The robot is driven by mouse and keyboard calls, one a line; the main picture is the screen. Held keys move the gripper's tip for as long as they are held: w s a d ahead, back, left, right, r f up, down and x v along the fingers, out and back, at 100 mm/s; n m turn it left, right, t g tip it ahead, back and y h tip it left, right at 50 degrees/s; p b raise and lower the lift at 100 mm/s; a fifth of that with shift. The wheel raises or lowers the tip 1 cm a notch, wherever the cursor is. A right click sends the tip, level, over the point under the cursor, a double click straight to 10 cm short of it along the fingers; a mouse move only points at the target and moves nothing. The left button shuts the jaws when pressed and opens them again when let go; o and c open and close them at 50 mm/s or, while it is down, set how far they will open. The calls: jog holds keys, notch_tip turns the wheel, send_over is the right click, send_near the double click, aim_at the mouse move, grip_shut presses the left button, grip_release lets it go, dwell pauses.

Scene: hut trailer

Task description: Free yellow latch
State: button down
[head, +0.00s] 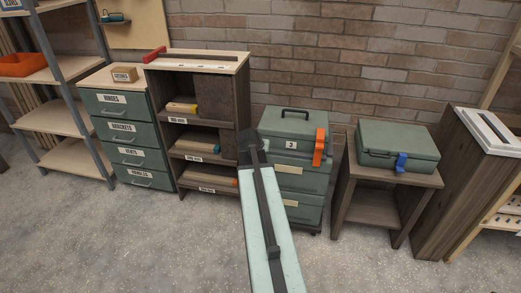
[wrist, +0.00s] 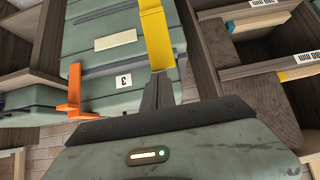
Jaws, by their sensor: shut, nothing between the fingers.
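The yellow latch (wrist: 157,35) shows in the wrist view as an upright strip on the side of the green stacked cases (wrist: 108,75) opposite the orange latch. In the head view my arm hides it. My gripper (wrist: 158,82) is shut and empty, its tips at the end of the yellow latch in the picture; I cannot tell whether they touch it. The green cases (head: 290,127) carry a "3" label, and the orange latch (head: 320,146) bridges a seam between two of them. The orange latch also shows in the wrist view (wrist: 74,90).
An open shelf unit (head: 200,63) stands left of the cases, with a green drawer cabinet (head: 130,130) beyond it. A small wooden stand (head: 352,205) holding a green case with a blue latch (head: 401,162) is on the right. The grey floor (head: 150,240) in front is clear.

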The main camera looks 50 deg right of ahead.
jog(key=shift+s+a+f+g+y, duration=0.15)
jog(key=shift+s+a+f+y, duration=0.1)
jog(key=shift+a+f, duration=0.3)
jog(key=shift+s+a+f+g+y, duration=0.15)
jog(key=shift+s+a+f, duration=0.1)
jog(key=shift+a+f, duration=0.25)
notch_tip(320, 180, up, 7)
jog(key=s+a+t+p, duration=0.1)
jog(key=s+a+p, duration=0.1)
jog(key=p, duration=0.4)
jog(key=shift+a+r+h, duration=0.2)
jog(key=shift+a+h, duration=0.2)
jog(key=shift+a, duration=0.05)
